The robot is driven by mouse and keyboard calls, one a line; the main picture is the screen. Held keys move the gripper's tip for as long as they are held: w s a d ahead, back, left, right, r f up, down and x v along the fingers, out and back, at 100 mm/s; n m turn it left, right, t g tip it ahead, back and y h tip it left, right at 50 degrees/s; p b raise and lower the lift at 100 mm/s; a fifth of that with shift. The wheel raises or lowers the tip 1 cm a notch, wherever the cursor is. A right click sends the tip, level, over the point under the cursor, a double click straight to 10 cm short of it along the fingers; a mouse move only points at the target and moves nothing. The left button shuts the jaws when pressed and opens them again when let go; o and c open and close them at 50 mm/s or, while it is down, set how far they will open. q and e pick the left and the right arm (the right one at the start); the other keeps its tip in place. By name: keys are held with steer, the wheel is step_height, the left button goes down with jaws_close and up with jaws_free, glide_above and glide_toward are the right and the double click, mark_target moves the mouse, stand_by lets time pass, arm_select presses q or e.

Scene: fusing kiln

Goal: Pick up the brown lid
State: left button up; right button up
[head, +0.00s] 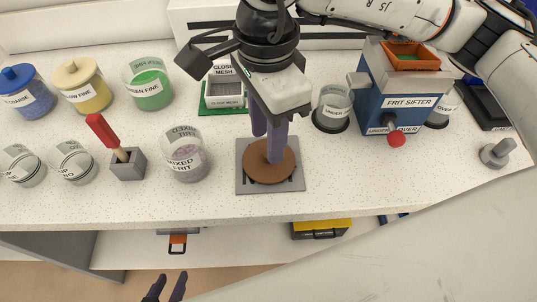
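The brown lid (256,174) is a round flat disc in the middle of the head view, lying over a grey square plate (243,186). My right gripper (268,148) points down at it from above, with its purple fingers one nearer and one farther. The nearer finger overlaps the lid's middle in the picture. The fingers hide that part, so I cannot tell whether they hold anything or touch the lid. My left gripper (167,286) is at the bottom edge, in front of the counter, with its two dark fingers apart and nothing seen between them.
A mixed frit jar (187,162) stands left of the plate, and a grey block with a red-handled tool (104,131) farther left. A closed mesh box (225,92) is behind. The frit sifter (405,85) stands at right. The counter front (330,195) is clear.

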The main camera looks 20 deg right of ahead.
steer(key=shift+w+d+f, duration=0.1)
steer(key=shift+d+f, duration=0.1)
steer(key=shift+f, duration=1.55)
jaws_close()
steer(key=shift+r, duration=0.1)
